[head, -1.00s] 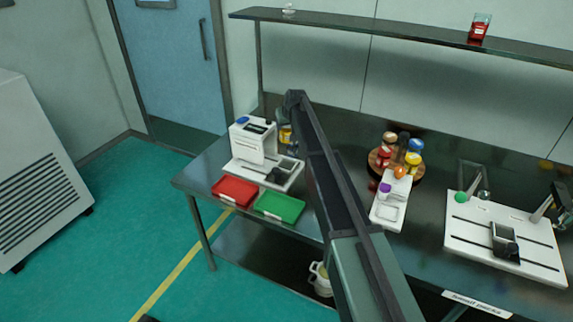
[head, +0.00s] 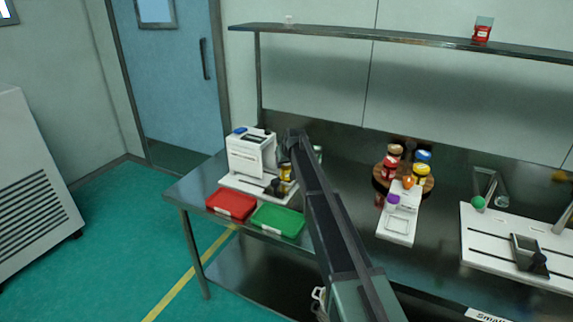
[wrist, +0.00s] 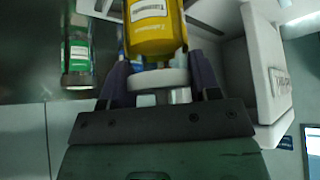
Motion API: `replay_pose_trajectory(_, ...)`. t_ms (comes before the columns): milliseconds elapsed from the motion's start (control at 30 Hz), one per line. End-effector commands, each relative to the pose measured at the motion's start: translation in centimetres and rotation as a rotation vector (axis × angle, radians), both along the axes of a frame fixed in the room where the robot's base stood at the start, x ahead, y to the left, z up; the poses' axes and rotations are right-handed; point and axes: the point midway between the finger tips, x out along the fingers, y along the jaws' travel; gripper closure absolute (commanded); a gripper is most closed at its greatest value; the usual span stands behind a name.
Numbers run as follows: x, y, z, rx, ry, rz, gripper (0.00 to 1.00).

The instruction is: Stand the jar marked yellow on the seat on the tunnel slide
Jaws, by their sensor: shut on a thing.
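The yellow jar (wrist: 155,32) has a white lid and a white label. My gripper (wrist: 160,80) is shut on it at the lid end in the wrist view. In the head view the yellow jar (head: 286,172) shows partly behind my arm, beside the white tunnel slide (head: 250,155). A small black seat (head: 274,187) is on the slide's white base, just below and left of the jar. I cannot tell whether the jar touches the seat. My gripper's fingertips are hidden behind the arm in the head view.
A red tray (head: 230,204) and a green tray (head: 278,220) lie in front of the slide. A green-labelled jar (wrist: 78,50) stands close to my gripper. Several jars stand on a round wooden turntable (head: 426,184) farther right. A white board (head: 490,245) lies at right.

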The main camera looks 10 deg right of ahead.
Motion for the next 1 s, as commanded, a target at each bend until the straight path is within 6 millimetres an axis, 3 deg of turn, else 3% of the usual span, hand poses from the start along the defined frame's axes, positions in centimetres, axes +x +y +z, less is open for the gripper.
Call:
replay_pose_trajectory(33,0.0,0.0,-0.4,0.000,0.000,0.000,0.79)
replay_pose_trajectory(67,0.0,0.0,-0.2,0.000,0.000,0.000,0.39)
replay_pose_trajectory(200,0.0,0.0,-0.1,0.000,0.000,0.000,0.18)
replay_pose_trajectory(567,-0.1,0.0,0.7,0.000,0.000,0.000,0.18)
replay_pose_trajectory(1000,-5.7,-0.9,9.9,-0.001,0.000,-0.001,0.18)
